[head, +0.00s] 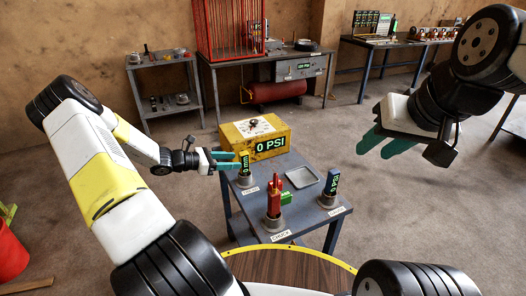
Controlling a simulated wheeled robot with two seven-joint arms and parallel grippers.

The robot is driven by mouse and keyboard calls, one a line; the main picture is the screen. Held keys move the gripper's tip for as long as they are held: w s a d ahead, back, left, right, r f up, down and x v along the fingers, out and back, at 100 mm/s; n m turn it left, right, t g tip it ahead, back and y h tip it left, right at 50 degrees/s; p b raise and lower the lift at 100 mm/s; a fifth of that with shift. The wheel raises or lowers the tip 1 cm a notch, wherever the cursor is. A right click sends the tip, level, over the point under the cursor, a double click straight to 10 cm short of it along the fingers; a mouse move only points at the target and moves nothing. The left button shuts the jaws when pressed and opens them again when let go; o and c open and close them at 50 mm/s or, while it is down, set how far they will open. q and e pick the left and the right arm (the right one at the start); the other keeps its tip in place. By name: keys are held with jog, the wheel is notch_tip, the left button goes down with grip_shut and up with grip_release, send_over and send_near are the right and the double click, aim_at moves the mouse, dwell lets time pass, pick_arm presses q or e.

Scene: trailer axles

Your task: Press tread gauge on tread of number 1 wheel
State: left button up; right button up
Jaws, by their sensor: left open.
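The tread gauge (244,160), yellow and black with a small green mm readout, stands upright in a grey cup at the left of the small grey table (264,178). My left gripper (235,160) is open, its teal fingers reaching in from the left with their tips at the gauge. I cannot tell whether they touch it. My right gripper (371,147) is open and empty, held in the air to the right, away from the table. I can make out no wheel marked number 1 in this view.
On the small table are a yellow box (254,137) reading 0 PSI, a red chuck (274,196) in a cup, a green block (286,198), a metal tray (303,178) and a dark PSI gauge (330,187) in a cup. Workbenches line the back wall; the floor between is open.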

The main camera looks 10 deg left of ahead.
aim_at(244, 168)
pick_arm(q)
jog(key=x, duration=0.8)
jog(key=shift+w+d+f, duration=0.15)
jog(key=shift+f, duration=0.05)
grip_shut()
